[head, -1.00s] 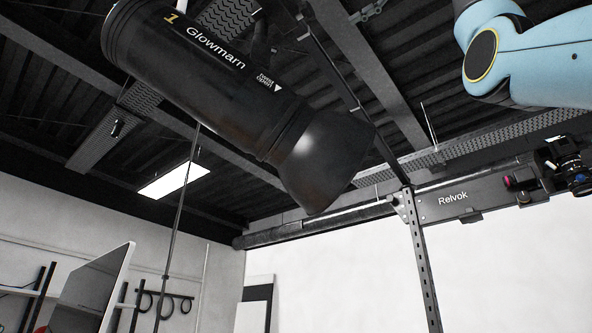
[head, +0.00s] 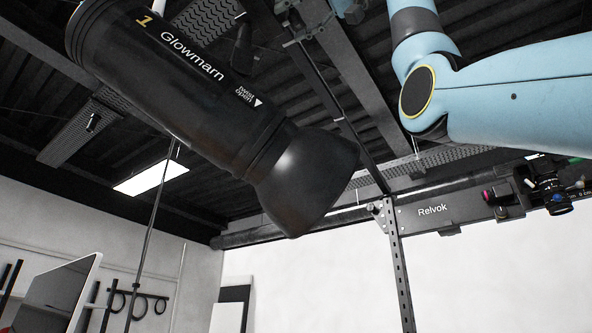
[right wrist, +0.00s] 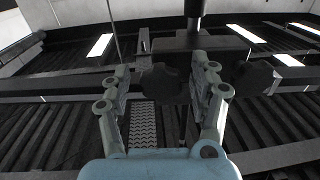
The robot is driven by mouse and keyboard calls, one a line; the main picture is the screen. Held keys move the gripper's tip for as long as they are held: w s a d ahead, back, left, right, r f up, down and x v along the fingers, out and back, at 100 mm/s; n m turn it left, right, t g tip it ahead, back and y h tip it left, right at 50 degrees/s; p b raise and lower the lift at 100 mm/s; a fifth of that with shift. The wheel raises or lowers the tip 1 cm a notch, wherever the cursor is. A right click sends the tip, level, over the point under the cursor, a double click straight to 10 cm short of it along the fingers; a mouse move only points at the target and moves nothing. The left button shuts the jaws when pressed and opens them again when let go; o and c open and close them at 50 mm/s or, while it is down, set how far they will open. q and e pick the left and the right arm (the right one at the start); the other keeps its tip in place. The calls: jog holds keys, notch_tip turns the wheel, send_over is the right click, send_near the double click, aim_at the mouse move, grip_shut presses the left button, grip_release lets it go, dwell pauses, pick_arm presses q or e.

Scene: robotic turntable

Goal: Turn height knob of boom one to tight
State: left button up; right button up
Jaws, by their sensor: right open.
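In the right wrist view my right gripper (right wrist: 161,70) is open, its two jointed fingers spread. A dark lobed knob (right wrist: 160,83) shows between the fingers; I cannot tell how far beyond them it is. A second dark lobed knob (right wrist: 255,78) shows to the right of the right finger. I cannot tell which is the height knob, nor how tight either is. In the head view a black lamp (head: 200,80) marked "1 Glowmarn" hangs tilted at the upper left. My blue right arm (head: 500,95) is at the upper right; its gripper is not visible there. My left gripper is not in view.
A dark vertical post (right wrist: 193,15) comes down from the top of the right wrist view, beyond the fingers. In the head view a beam marked "Relvok" (head: 433,211) with small camera gear is at right, on a perforated upright (head: 401,275). A screen (head: 58,295) stands lower left.

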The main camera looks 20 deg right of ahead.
jog(key=c, duration=1.2)
jog(key=shift+s+m, duration=0.1)
jog(key=shift+m, duration=0.2)
jog(key=m+b, duration=0.1)
jog(key=m, duration=0.2)
jog(key=shift+m, duration=0.4)
jog(key=m+b, duration=0.1)
jog(key=m, duration=0.3)
jog(key=shift+m, duration=0.3)
jog(key=m+b, duration=0.1)
jog(key=m, duration=0.3)
jog(key=shift+m+b, duration=0.65)
jog(key=shift+m, duration=1.45)
